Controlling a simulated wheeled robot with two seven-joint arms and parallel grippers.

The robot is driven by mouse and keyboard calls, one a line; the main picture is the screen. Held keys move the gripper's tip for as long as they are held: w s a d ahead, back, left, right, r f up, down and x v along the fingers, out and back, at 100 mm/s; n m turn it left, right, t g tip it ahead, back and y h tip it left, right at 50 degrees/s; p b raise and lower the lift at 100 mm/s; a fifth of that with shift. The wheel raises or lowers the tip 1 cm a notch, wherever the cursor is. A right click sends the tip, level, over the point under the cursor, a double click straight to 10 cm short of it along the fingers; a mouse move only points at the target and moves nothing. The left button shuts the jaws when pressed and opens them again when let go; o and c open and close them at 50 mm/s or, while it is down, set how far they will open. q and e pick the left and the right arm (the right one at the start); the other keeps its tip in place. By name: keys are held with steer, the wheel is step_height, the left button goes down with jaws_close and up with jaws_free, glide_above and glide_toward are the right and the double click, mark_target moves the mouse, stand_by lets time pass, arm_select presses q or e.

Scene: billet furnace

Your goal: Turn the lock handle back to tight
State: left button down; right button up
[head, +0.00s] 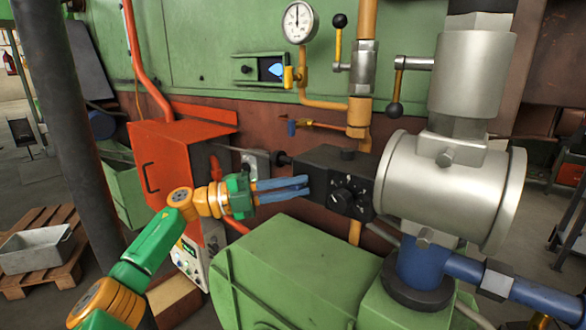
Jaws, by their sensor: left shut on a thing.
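My left gripper (307,187) comes in from the lower left. Its two blue fingers lie close together, and their tips meet the left end of a black control block (322,165). The gripper is shut on the lock handle, but the fingers hide the handle, so its angle cannot be told. The black block has round knobs on its front and sits against the left side of a large steel cylinder (438,190). A black ball knob (282,159) sticks out to the left, just above the fingers. My right gripper is not in view.
An orange-red cabinet (178,160) stands behind my left wrist. A green machine housing (300,275) lies below the fingers. A yellow pipe with a black-ball lever (338,40) and a gauge (299,22) are above. A dark post (65,130) stands at left.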

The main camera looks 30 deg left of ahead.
arm_select(q)
steer(key=shift+r+m+g+y+p, duration=0.1)
steer(key=shift+m+g+y+p, duration=0.4)
steer(key=shift+m+p, duration=0.45)
steer(key=c, duration=0.9)
jaws_free()
steer(key=shift+w, duration=0.1)
steer(key=shift+a+f, duration=0.15)
steer(key=shift+f, duration=0.1)
steer(key=b+v, duration=0.3)
steer(key=v, duration=0.4)
steer(key=shift+r, duration=0.15)
